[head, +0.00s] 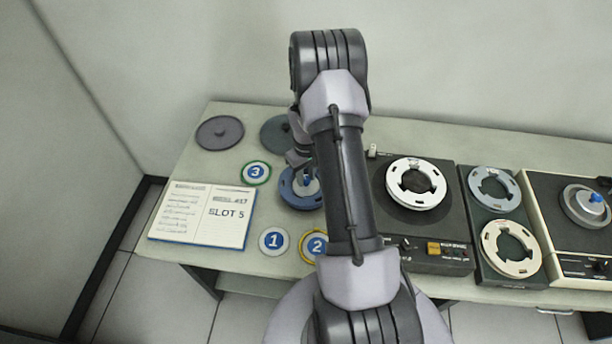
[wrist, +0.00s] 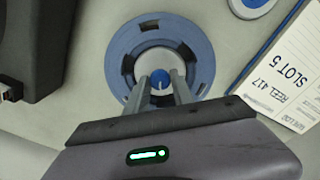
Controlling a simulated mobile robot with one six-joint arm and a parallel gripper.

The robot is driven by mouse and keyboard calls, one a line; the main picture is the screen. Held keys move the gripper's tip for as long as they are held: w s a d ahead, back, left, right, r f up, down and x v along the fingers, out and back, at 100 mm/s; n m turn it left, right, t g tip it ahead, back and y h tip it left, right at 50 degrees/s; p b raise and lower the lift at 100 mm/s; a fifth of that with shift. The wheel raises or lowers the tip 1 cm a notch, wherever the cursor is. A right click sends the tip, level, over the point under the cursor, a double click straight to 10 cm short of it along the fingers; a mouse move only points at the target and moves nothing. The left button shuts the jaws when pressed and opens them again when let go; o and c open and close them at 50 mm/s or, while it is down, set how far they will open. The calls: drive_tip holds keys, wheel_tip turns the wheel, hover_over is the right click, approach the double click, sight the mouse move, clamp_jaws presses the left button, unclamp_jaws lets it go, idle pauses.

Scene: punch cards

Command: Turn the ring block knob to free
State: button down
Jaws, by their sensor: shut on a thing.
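A blue ring (head: 287,197) with dark slots lies flat on the table, partly behind my arm in the head view. It also shows in the wrist view (wrist: 121,45). At its centre a small blue knob with a white pointer line (wrist: 160,77) sits on a pale hub. My gripper (wrist: 162,88) reaches down over the hub, its two fingers on either side of the knob and shut on it. The gripper (head: 303,178) is partly hidden by my arm in the head view. No "free" marking is readable near the knob.
An open book reading "SLOT 5" (head: 228,216) lies at left. Discs marked 1 (head: 273,241), 2 (head: 316,246) and 3 (head: 256,173) lie around the ring. A turntable unit (head: 436,240) stands right of it; another blue knob (head: 594,199) tops a reel at far right.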

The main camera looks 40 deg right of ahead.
sight(306, 179)
drive_tip(key=shift+n, duration=0.5)
drive_tip(key=c, duration=1.1)
unclamp_jaws()
drive_tip(key=shift+r, duration=0.15)
wheel_tip(306, 179, up, 17)
drive_tip(key=p, duration=0.3)
drive_tip(key=shift+p, duration=0.3)
drive_tip(key=shift+r, duration=0.1)
